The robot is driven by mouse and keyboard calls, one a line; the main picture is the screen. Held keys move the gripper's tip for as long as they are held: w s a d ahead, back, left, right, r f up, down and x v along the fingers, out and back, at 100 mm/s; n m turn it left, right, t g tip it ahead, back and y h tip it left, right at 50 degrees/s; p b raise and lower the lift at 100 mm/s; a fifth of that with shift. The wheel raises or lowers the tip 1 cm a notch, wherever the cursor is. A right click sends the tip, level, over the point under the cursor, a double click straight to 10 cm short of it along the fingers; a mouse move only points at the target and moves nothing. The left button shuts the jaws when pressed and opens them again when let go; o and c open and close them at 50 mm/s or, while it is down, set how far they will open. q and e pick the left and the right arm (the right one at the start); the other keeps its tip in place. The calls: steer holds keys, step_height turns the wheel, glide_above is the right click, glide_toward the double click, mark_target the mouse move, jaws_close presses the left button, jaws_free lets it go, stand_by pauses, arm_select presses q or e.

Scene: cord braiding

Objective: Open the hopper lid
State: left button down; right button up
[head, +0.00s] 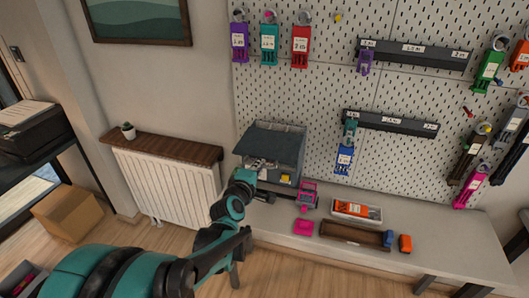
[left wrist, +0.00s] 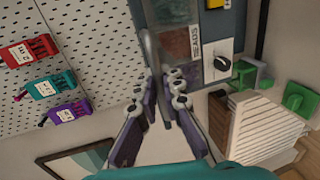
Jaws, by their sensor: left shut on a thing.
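The hopper (head: 287,172) is a blue-grey box on the bench against the pegboard. Its dark lid (head: 272,140) slopes down toward the front; I cannot tell from here whether it is lifted off its rim. My left gripper (head: 248,178) is at the hopper's front left, partly hidden by its own arm. In the left wrist view, my left gripper (left wrist: 158,92) has its two purple-grey fingers closed around a curved light-grey handle (left wrist: 150,50). The hopper's panel, with a label and a black knob (left wrist: 222,64), is right beside the fingers. My right gripper is not in view.
A pink device (head: 308,194) and a pink block (head: 303,227) are right of the hopper. A brown tray (head: 350,233) and a white box with an orange item (head: 357,211) lie farther right on the bench (head: 450,240). A radiator (head: 168,185) stands left.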

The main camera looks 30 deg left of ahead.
arm_select(q)
steer(key=v, duration=0.2)
steer(key=shift+s+f, duration=0.25)
steer(key=shift+s, duration=0.05)
steer(key=c, duration=1.6)
jaws_free()
steer(key=v, duration=1.2)
steer(key=shift+d, duration=0.1)
